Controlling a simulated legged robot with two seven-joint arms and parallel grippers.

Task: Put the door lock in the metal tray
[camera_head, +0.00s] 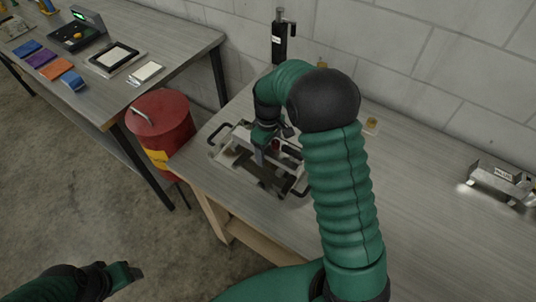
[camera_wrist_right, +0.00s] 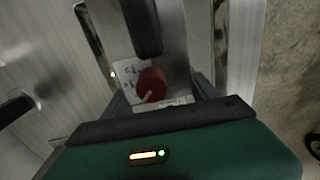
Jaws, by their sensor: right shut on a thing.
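The door lock (camera_wrist_right: 173,42) is a metal plate with a red knob (camera_wrist_right: 151,85), a white label and a black handle (camera_wrist_right: 142,25). In the wrist view, my right gripper (camera_wrist_right: 165,100) is shut on it. In the head view, my right gripper (camera_head: 262,160) points down over the metal tray (camera_head: 217,155), which has black handles and stands near the table's left edge. The lock is partly hidden there by my arm, and I cannot tell if it touches the tray floor. My left gripper (camera_head: 135,272) is low at the left, away from the table; its fingers are unclear.
A red drum (camera_head: 160,125) stands left of the table. A second table (camera_head: 180,40) behind it holds a scale (camera_head: 78,35), a framed pad (camera_head: 114,57) and coloured packs. A metal device (camera_head: 500,182) lies at the right.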

